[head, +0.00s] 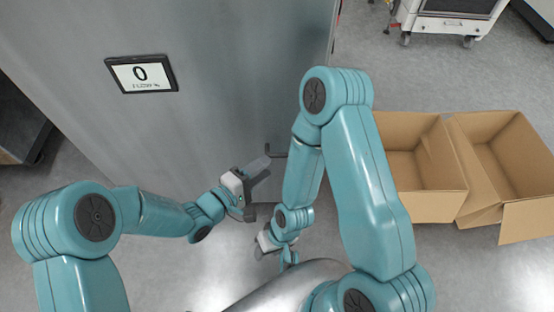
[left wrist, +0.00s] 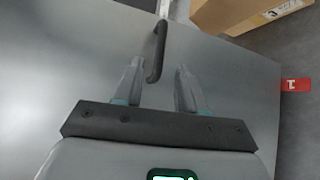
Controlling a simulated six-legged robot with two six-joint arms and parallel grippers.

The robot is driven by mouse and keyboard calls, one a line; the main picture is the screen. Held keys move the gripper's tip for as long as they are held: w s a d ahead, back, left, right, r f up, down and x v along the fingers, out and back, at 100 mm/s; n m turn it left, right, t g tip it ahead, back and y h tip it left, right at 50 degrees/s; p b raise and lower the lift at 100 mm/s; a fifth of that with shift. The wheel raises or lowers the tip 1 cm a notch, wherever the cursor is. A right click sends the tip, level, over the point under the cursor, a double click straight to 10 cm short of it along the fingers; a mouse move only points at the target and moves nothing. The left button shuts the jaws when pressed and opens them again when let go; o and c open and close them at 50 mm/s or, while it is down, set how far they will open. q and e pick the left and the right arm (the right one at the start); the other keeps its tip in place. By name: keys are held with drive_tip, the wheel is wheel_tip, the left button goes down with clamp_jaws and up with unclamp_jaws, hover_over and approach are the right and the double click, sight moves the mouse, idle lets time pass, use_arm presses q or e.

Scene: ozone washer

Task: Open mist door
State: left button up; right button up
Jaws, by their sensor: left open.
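The mist door (head: 215,130) is a large grey metal panel filling the upper left of the head view; its plain face also fills much of the left wrist view (left wrist: 235,85). Its dark bar handle (left wrist: 157,48) shows in the left wrist view, and partly in the head view (head: 277,154) beside my right arm. My left gripper (head: 262,175) is open, close to the door by the handle. In the left wrist view its fingers (left wrist: 160,75) are apart, with the handle's near end between them in the picture, closer to the left finger. My right gripper (head: 272,252) hangs low, small and partly hidden.
Open cardboard boxes (head: 437,192) stand on the floor at right, behind my right arm. A white wheeled cart (head: 447,22) is at the top right. A red tag (left wrist: 296,85) shows in the left wrist view.

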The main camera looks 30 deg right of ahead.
sight(279, 156)
use_arm(q)
drive_tip(key=b+x, duration=0.1)
drive_tip(key=x, duration=0.5)
drive_tip(key=shift+w, duration=0.1)
clamp_jaws()
